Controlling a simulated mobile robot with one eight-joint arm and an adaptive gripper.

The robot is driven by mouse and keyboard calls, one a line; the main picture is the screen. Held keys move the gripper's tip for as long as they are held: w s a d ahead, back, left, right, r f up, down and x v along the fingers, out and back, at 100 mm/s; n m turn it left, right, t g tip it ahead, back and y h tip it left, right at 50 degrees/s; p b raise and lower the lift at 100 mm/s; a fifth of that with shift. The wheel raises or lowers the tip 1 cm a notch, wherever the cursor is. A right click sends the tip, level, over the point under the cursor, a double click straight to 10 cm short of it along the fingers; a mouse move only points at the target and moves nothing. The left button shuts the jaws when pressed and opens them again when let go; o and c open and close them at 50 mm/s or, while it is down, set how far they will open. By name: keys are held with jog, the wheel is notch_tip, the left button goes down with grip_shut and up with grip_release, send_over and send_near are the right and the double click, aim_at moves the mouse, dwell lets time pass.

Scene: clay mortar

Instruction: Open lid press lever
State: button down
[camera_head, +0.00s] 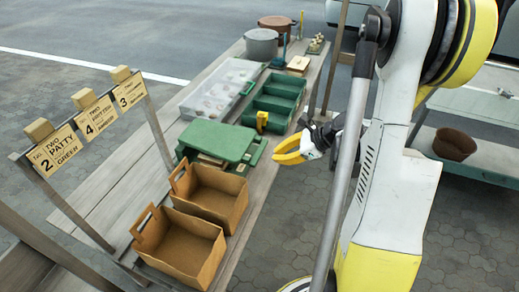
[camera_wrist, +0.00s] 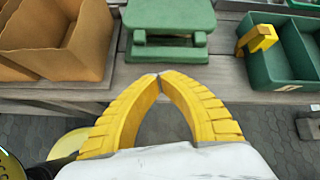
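A green press-like device (camera_head: 218,140) with a flat lid lies on the wooden table in the head view. Its near part also shows at the top middle of the wrist view (camera_wrist: 170,18). I cannot make out which part of it is a lever. A small yellow handle-like piece (camera_head: 262,120) stands at the near corner of the green divided tray; it also shows in the wrist view (camera_wrist: 257,38). My gripper (camera_head: 277,157), with yellow fingers, is off the table's right edge, beside the device. In the wrist view its fingertips (camera_wrist: 159,77) meet with nothing between them.
Two brown cardboard boxes (camera_head: 180,243) stand at the table's near end. The green divided tray (camera_head: 275,104), a clear-lidded container (camera_head: 215,92) and pots (camera_head: 262,43) stand farther back. A sign rack (camera_head: 90,115) is at the left. A grey post passes close to my arm.

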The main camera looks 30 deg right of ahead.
aim_at(264, 172)
notch_tip(264, 172, down, 3)
jog(key=s+d+m+t, duration=0.1)
jog(key=s+d+m, duration=0.1)
jog(key=d+m, duration=0.1)
jog(key=b+x, duration=0.1)
jog(key=x, duration=0.2)
jog(key=b+x, duration=0.2)
jog(key=x, duration=0.2)
jog(key=b+x, duration=0.1)
jog(key=x, duration=0.2)
jog(key=shift+w+a+b, duration=0.3)
jog(key=shift+a+b, duration=0.05)
jog(key=shift+a, duration=0.1)
notch_tip(264, 172, up, 3)
jog(key=shift+s+d+f, duration=0.1)
jog(key=shift+s, duration=0.05)
jog(key=shift+r, duration=0.75)
jog(key=shift+r, duration=0.1)
